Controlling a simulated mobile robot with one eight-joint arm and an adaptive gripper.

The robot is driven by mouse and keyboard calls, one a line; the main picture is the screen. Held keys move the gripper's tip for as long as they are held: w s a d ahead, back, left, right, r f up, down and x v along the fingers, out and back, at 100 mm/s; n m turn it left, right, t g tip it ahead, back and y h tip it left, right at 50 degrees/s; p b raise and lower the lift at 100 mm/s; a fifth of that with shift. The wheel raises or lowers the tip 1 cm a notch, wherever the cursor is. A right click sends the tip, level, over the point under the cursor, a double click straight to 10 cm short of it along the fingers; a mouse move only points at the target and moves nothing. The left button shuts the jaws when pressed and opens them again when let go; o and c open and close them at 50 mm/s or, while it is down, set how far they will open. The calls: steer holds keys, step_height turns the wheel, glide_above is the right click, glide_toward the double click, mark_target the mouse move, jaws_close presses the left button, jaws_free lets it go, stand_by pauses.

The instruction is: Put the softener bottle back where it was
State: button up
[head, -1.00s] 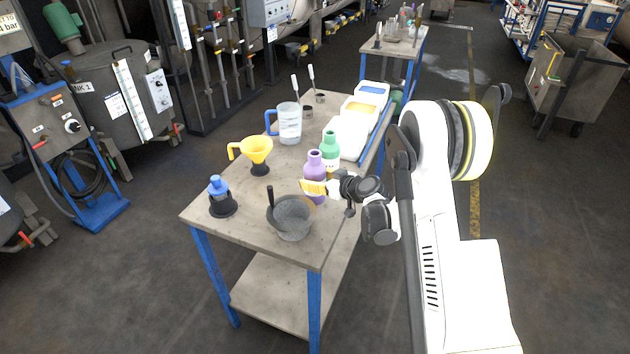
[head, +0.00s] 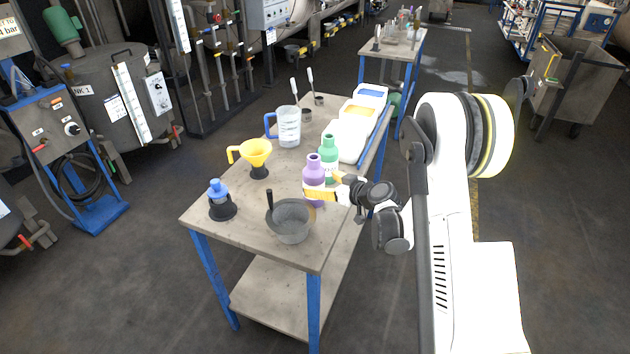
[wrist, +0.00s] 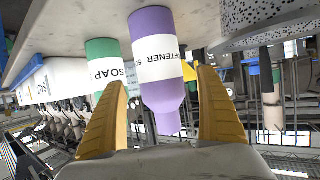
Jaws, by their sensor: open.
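The purple softener bottle (head: 314,170) stands upright on the worktable near its right edge. It also shows in the wrist view (wrist: 158,60), upside down there, with its white label facing me. My gripper (head: 328,188) is at the bottle's right side in the head view. Its yellow fingers (wrist: 164,88) are open, one to each side of the bottle in the wrist view; I cannot tell whether either touches it. The lower part of the bottle is partly hidden by the fingers in the head view.
The green soap bottle (head: 329,147) stands close behind the softener bottle. White tubs (head: 347,141) line the right edge.

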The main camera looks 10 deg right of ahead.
steer(key=v, duration=0.7)
steer(key=s+a+r+m+g+h, duration=0.1)
steer(key=s+a+r+g, duration=0.15)
steer(key=s+r, duration=0.4)
steer(key=s+a+r+m+g+h, duration=0.1)
steer(key=s+a+r, duration=0.3)
steer(key=s+r, duration=0.25)
steer(key=s+d+r+m+h, duration=0.1)
steer(key=s+h, duration=0.1)
steer(key=s, duration=0.7)
steer(key=s+r+m+g+h, duration=0.1)
steer(key=s+r+m+h, duration=0.1)
steer(key=s, duration=0.8)
steer(key=shift+s+d+p, duration=0.3)
steer(key=shift+d+p, duration=0.05)
steer(key=shift+p, duration=0.1)
